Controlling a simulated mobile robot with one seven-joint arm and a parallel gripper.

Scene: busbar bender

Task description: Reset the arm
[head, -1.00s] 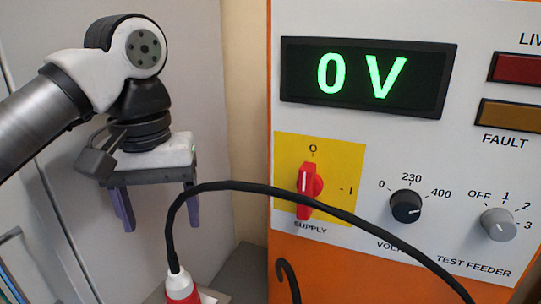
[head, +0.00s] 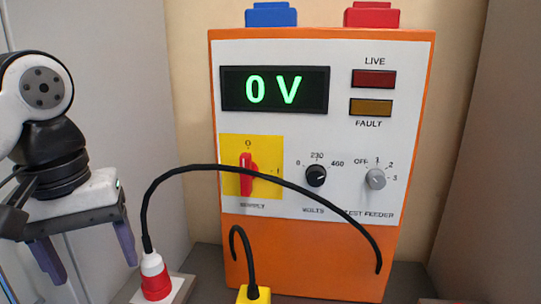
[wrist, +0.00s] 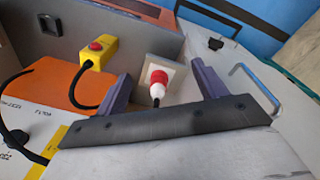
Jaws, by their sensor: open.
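My gripper (head: 87,257) is at the left of the head view, pointing down, with its two purple fingers wide apart and nothing between them. It is left of the orange and white test panel (head: 310,255) and apart from it. In the wrist view, the purple fingers (wrist: 162,92) frame a red and white plug (wrist: 159,80) on a pale plate, which lies beyond them. The same plug is low in the head view (head: 155,277), with a black cable rising from it.
The panel's display (head: 275,90) reads 0 V. The red supply switch (head: 246,174) is upright at 0. The black cable (head: 270,172) arches across the panel front. A yellow box with a red button (wrist: 98,52) shows in the wrist view. A grey wall stands behind my arm.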

